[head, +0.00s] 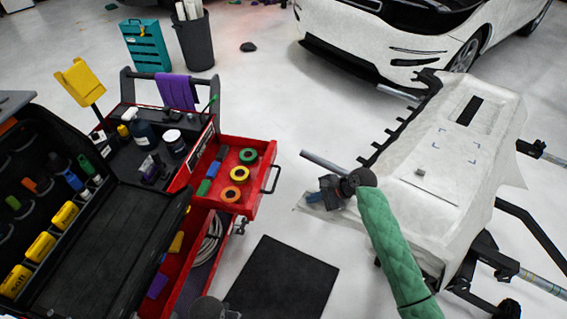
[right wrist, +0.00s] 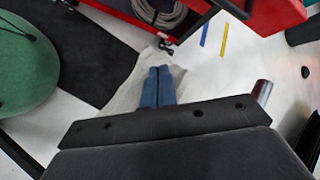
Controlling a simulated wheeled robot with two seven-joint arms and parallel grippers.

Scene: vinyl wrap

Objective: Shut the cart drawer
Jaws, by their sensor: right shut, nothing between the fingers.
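The red cart drawer (head: 262,190) is pulled out from the right side of the cart (head: 205,140). It holds green and yellow-orange tape rolls and small tools, and has a dark bar handle (head: 271,178) on its front. My right gripper (head: 316,197) is to the right of the drawer front, apart from it, with its fingers together and empty. In the right wrist view its blue fingers (right wrist: 158,88) are shut, with part of the red drawer (right wrist: 285,14) at the upper right. A dark part of my left arm shows at the bottom edge; its fingers are not clear.
A lower red compartment with a coiled hose (head: 211,238) lies under the drawer. A black mat (head: 282,280) is on the floor. A white-covered car panel (head: 450,150) on a stand is at the right. An open black tool case (head: 110,240) is at the left.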

